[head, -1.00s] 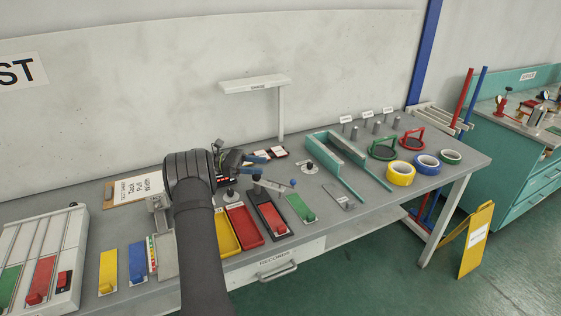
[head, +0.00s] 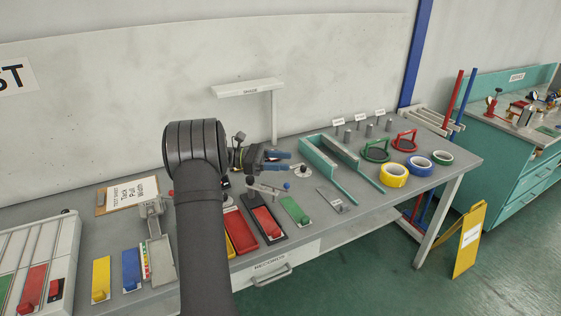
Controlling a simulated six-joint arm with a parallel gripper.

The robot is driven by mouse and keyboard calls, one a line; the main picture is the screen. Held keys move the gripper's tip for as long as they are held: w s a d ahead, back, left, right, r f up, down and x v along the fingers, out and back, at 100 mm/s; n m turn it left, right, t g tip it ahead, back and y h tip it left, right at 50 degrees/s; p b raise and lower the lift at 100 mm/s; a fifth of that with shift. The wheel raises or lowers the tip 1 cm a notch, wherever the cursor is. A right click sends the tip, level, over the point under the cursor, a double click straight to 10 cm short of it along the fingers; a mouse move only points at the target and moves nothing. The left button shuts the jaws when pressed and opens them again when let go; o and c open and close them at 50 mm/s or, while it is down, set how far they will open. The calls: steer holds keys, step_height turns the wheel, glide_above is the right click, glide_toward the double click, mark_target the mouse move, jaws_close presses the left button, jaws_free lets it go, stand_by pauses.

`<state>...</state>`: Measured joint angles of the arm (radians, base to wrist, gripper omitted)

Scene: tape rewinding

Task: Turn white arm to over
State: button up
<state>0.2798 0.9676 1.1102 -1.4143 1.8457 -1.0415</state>
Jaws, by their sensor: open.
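A pale lever arm (head: 266,190) with a blue ball at its right end lies roughly level above the bench, near the red tray. It looks like the white arm, but I cannot be sure, and any "over" label is too small to read. My gripper (head: 289,161) is above and behind the lever, its blue fingers pointing right, apart and empty. The fingers are close to a white round base with a dark knob (head: 302,170); whether they touch it cannot be told. My arm hides part of the bench left of the lever.
A green block (head: 296,210) and a red tray (head: 240,231) lie in front of the lever. A teal frame (head: 343,168) stands to the right, with yellow (head: 394,175) and blue (head: 419,166) tape rolls beyond. A white shelf (head: 248,88) rises behind.

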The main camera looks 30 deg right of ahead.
mark_target(262, 185)
steer(key=shift+d, duration=0.15)
steer(key=c, duration=0.5)
steer(key=d+m+y, duration=0.1)
steer(key=s+d+m, duration=0.1)
steer(key=shift+s+f+m+y, duration=0.2)
steer(key=shift+f+m+y, duration=0.1)
steer(key=shift+f+y, duration=0.1)
jaws_close()
steer(key=s+d+f+m+t+y, duration=0.15)
steer(key=d+m+t+y, duration=0.4)
steer(key=m, duration=0.65)
steer(key=w+a+r+m+t+y, duration=0.2)
steer(key=w+a+m+t+y, duration=0.3)
steer(key=w+a+m+t, duration=0.2)
steer(key=x, duration=1)
steer(key=shift+s+a+r, duration=0.1)
steer(key=shift+s+a, duration=0.6)
steer(key=shift+a, duration=0.15)
steer(key=shift+s+a+r, duration=0.15)
steer(key=shift+s+a, duration=0.55)
steer(key=shift+a, duration=0.15)
